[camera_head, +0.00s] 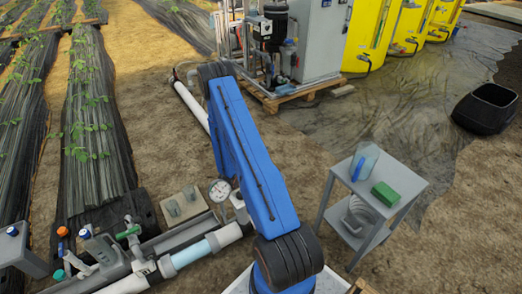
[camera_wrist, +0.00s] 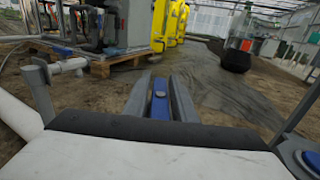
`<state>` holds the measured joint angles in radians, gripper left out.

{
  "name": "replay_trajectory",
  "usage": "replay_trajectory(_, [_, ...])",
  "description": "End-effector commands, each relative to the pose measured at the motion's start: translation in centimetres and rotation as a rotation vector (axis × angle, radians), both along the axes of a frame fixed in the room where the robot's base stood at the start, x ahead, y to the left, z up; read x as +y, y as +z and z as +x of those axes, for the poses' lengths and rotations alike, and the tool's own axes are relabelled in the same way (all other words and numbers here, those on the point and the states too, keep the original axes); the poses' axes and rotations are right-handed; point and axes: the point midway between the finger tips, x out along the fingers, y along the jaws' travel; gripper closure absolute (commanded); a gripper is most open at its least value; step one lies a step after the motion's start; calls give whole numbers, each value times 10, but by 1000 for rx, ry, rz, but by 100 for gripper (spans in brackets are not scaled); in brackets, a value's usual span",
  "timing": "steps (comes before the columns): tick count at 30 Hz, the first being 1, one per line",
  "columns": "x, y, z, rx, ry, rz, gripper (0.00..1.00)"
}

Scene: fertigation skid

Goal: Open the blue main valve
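In the head view, a cluster of pipes and small valves is at the lower left. A small blue handle (camera_head: 84,232) sits there, between an orange knob (camera_head: 62,231) and a green handle (camera_head: 128,231). I take the blue one for the main valve; its exact handle position is too small to tell.
A pressure gauge (camera_head: 220,190) stands on the pipe. A grey side table (camera_head: 340,215) with a green box (camera_head: 385,193) is at the right. A pump skid (camera_head: 275,85), yellow tanks (camera_head: 368,35) and a black tub (camera_head: 485,108) are farther back.

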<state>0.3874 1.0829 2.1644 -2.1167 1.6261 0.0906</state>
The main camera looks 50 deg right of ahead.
Motion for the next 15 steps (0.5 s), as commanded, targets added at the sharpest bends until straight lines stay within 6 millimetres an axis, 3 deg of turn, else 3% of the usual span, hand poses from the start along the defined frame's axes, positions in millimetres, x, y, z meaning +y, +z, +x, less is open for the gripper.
replay_trajectory(10, [1, 0, 0, 0, 0, 0, 66])
replay_trajectory(15, [16, 0, -1, 1, 3, 1, 66])
